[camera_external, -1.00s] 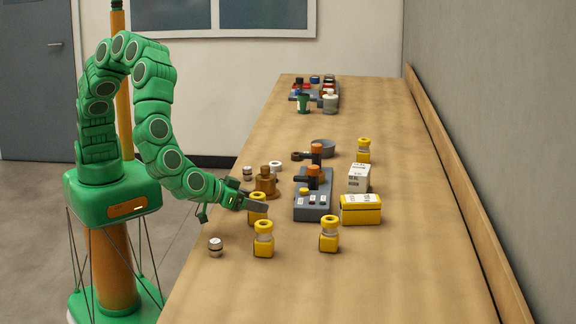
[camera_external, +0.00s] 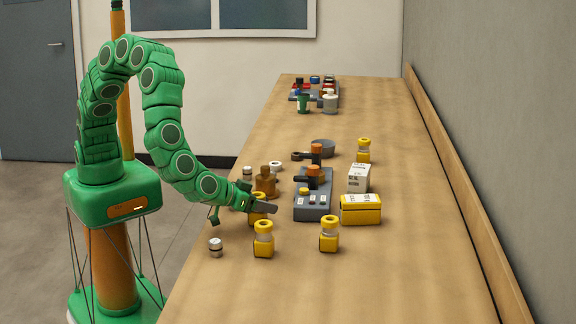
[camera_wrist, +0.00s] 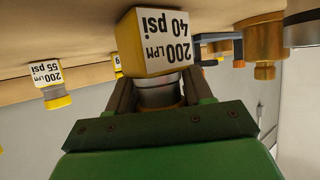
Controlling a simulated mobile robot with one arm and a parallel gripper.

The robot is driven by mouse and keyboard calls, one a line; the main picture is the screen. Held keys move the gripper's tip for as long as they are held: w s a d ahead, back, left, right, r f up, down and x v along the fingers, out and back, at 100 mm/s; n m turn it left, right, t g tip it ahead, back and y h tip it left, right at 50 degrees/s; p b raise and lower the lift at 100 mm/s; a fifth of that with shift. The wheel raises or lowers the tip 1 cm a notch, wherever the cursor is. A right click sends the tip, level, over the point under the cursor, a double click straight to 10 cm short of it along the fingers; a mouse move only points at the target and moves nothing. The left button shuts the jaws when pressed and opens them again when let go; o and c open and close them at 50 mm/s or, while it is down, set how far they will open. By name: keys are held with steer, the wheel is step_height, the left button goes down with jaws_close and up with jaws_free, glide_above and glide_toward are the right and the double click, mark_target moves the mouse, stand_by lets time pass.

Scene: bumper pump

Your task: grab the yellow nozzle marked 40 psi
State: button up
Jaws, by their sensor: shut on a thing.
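The yellow nozzle (camera_wrist: 158,42) is marked "200 LPM 40 psi" and appears upside down in the wrist view. My gripper (camera_wrist: 159,92) is shut around its pale neck. In the external view the nozzle (camera_external: 257,219) is partly hidden behind my gripper (camera_external: 266,207), near the table's left side. It appears to stand upright on the table. Another yellow nozzle, marked "200 LPM 55 psi" (camera_wrist: 47,78), is off to the left in the wrist view.
Yellow nozzles stand in front (camera_external: 264,240), at front right (camera_external: 329,235) and farther back (camera_external: 363,151). A brass fitting (camera_external: 265,182) is close behind my gripper, and a grey pump panel (camera_external: 313,205) is to its right. A small silver cap (camera_external: 215,247) is at front left.

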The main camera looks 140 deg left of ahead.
steer(key=shift+c, duration=0.9)
